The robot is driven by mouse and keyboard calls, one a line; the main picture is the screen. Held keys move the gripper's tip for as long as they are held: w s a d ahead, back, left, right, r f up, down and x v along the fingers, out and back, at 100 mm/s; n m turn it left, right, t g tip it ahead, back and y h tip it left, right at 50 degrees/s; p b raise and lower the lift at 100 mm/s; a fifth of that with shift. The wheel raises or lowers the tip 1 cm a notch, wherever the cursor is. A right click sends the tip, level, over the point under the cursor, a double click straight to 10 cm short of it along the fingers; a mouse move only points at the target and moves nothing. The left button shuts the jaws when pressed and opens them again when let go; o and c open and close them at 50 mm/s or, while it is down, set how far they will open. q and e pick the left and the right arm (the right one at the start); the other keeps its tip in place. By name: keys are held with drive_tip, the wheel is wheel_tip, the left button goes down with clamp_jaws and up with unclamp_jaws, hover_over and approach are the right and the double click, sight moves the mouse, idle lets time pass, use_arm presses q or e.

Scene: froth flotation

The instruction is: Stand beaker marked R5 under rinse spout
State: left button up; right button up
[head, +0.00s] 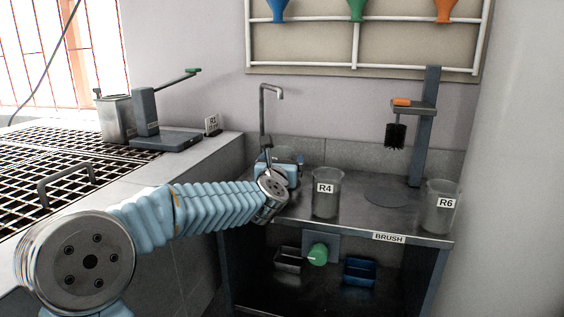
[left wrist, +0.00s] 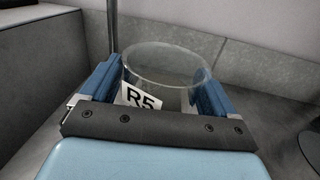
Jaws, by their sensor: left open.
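The glass beaker marked R5 (left wrist: 172,66) stands upright between the two blue fingers of my left gripper (left wrist: 158,84) in the left wrist view. The fingers are open on either side of it; contact cannot be told. In the head view my left gripper (head: 284,168) is at the left back of the steel bench, with the beaker mostly hidden by it. The rinse spout (head: 272,88) is a hooked grey pipe rising at the back left of the bench, just behind the gripper. My right gripper is not in view.
Beaker R4 (head: 325,197) stands close to the right of my left gripper. Beaker R6 (head: 440,208) stands at the bench's right end, near the brush stand (head: 425,130). The bench (head: 355,222) has an empty round spot before the brush. A grated deck (head: 60,150) lies left.

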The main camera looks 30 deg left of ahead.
use_arm(q)
drive_tip(key=shift+r, duration=0.1)
drive_tip(key=shift+s, duration=0.2)
drive_tip(key=b+v, duration=0.2)
drive_tip(key=v, duration=0.9)
drive_tip(key=shift+s+d, duration=0.2)
drive_tip(key=shift+s, duration=0.05)
